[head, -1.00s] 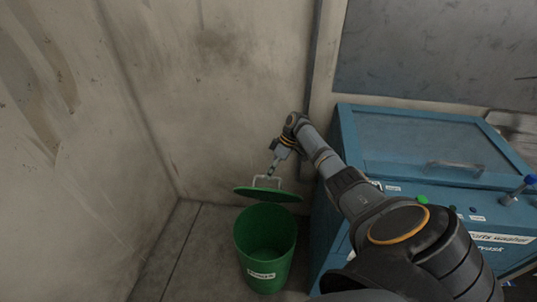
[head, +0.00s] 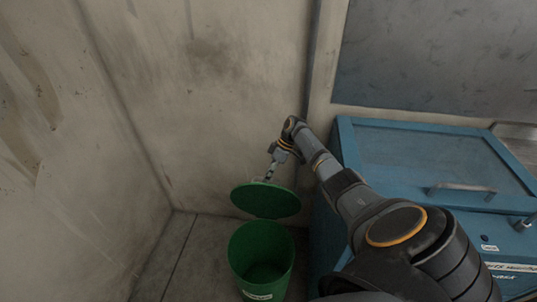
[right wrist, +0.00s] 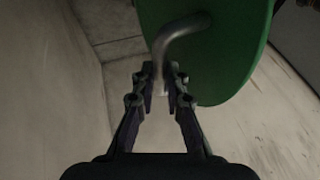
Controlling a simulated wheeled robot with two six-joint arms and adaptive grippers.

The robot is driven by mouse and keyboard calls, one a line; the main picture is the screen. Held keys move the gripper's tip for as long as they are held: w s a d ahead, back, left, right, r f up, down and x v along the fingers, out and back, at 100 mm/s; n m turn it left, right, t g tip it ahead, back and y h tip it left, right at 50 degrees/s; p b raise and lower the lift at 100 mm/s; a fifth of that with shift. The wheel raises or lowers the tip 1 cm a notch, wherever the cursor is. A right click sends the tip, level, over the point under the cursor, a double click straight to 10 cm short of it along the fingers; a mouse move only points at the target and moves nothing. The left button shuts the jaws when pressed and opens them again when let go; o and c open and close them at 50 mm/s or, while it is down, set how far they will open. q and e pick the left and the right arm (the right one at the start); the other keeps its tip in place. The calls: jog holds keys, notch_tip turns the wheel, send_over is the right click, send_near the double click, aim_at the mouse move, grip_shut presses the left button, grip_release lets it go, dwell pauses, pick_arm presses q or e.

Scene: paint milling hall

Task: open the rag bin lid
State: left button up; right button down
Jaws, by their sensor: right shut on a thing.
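The green rag bin (head: 262,262) stands on the floor in the corner, with its mouth open and its inside showing dark green. Its round green lid (head: 266,201) is raised and tilted steeply at the back of the rim, its underside facing me. My right gripper (head: 270,174) is behind the lid's upper edge. In the right wrist view, the gripper (right wrist: 162,82) is shut on the lid's grey bent handle (right wrist: 180,32), and the lid (right wrist: 225,45) fills the upper right. In the head view the lid hides the handle. My left gripper is not in view.
A blue cabinet (head: 414,155) with a glazed top and a bar handle stands close at the right, beside my right arm. Bare walls (head: 230,90) close in behind and at the left. The grey floor (head: 185,255) left of the bin is clear.

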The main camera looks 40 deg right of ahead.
jog(key=shift+s+f, duration=0.3)
jog(key=shift+f, duration=0.15)
jog(key=c, duration=1.7)
grip_release()
jog(key=o, duration=0.3)
jog(key=shift+w+d+f, duration=0.1)
jog(key=shift+w, duration=0.25)
jog(key=shift+o, duration=0.2)
jog(key=shift+s+r, duration=0.1)
jog(key=shift+r, duration=0.25)
jog(key=w+v, duration=0.1)
jog(key=v, duration=1)
jog(key=shift+s+d+r, duration=0.2)
jog(key=shift+s+d, duration=0.05)
jog(key=shift+s, duration=0.15)
jog(key=shift+f, duration=0.1)
